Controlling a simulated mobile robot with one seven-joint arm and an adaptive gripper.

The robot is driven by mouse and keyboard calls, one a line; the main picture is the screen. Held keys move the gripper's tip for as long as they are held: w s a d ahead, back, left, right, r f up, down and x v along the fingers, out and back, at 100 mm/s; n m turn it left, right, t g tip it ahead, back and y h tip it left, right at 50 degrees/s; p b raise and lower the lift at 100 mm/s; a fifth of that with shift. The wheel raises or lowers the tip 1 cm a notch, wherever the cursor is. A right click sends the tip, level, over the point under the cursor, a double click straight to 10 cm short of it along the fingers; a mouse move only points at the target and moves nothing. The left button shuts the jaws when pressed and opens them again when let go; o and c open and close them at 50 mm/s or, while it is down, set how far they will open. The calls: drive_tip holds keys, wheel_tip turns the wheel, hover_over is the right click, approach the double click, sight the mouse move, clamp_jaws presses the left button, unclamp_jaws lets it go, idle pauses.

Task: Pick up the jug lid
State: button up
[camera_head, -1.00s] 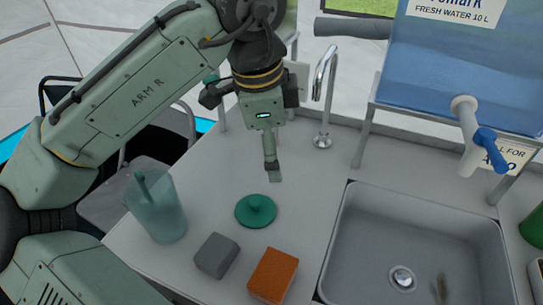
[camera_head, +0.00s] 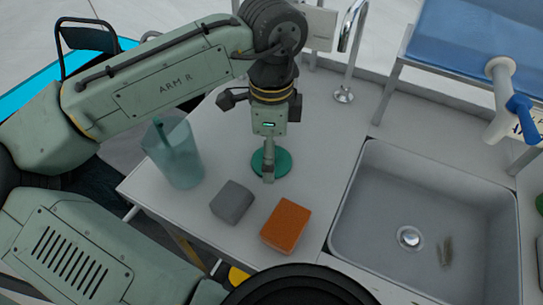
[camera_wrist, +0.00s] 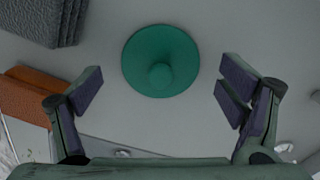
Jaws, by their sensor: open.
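The jug lid is a round green disc with a small knob, lying flat on the grey counter. In the head view the jug lid (camera_head: 284,163) is partly hidden behind my gripper (camera_head: 268,175). In the wrist view the jug lid (camera_wrist: 160,60) shows whole, with its knob facing me. My gripper (camera_wrist: 162,90) is open and empty, its fingers apart to the left and right of the lid's near part. The gripper points down over the lid; I cannot tell the exact height. A translucent teal jug (camera_head: 173,153) with a stick-like item in it stands left of the lid.
A grey block (camera_head: 232,202) and an orange sponge (camera_head: 286,226) lie on the counter (camera_head: 215,130) in front of the lid. A sink (camera_head: 400,225) is at the right, with a metal tap (camera_head: 347,60) behind. A blue water tank (camera_head: 475,45) with a spigot stands at the back right.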

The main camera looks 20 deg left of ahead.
drive_tip(key=shift+f, duration=0.35)
drive_tip(key=shift+c, duration=0.3)
drive_tip(key=c, duration=1.2)
